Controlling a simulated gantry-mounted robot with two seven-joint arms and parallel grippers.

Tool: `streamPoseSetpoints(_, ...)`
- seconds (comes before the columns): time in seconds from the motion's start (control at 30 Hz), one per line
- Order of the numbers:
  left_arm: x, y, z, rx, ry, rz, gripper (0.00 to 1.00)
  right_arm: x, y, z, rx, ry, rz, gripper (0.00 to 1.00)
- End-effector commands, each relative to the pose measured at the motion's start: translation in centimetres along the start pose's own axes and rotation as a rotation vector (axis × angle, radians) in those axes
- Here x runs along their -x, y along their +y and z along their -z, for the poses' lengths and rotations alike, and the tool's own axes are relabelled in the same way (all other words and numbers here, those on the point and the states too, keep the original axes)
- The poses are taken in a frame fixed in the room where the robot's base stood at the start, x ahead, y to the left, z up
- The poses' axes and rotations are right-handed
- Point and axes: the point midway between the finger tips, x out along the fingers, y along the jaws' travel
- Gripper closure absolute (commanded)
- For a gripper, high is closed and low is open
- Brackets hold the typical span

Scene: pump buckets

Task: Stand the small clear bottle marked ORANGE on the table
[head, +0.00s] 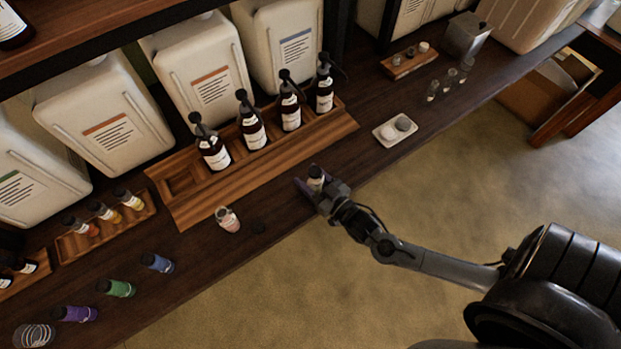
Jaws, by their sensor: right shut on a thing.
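My right gripper (313,190) is shut on a small bottle (316,175) with a dark top and a pale label, near the front edge of the dark wooden table (285,215). The label is too small to read, and my fingers hide the bottle's lower part. I cannot tell whether its base touches the table. My left gripper is not in view.
A wooden rack (335,128) holds several dark pump bottles behind my gripper. A white dish (381,135) with round pieces lies to the right. Large white canisters (203,75) line the back.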

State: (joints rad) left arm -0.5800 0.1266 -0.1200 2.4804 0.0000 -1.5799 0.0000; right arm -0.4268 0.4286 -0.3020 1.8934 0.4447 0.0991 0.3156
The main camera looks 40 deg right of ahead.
Motion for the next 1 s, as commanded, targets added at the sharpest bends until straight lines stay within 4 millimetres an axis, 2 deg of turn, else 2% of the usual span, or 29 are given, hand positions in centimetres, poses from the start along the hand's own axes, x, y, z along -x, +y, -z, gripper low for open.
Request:
streamPoseSetpoints(0.4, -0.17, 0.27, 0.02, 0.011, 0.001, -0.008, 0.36, -0.01, 0.03, -0.56, 0.000, 0.002, -0.001, 0.83)
streamPoseSetpoints(0.43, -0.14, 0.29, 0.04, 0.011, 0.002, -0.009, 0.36, 0.00, 0.03, -0.55, 0.000, 0.001, 0.000, 0.44)
streamPoseSetpoints(0.57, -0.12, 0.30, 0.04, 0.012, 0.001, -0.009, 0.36, 0.00, 0.03, -0.52, 0.000, 0.001, 0.000, 0.24)
streamPoseSetpoints(0.6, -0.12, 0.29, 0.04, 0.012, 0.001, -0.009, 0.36, 0.00, 0.03, -0.51, 0.000, 0.001, 0.000, 0.21)
streamPoseSetpoints(1.0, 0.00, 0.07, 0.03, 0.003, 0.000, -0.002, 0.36, 0.44, 0.04, -0.30, 0.000, -0.001, 0.000, 0.21)
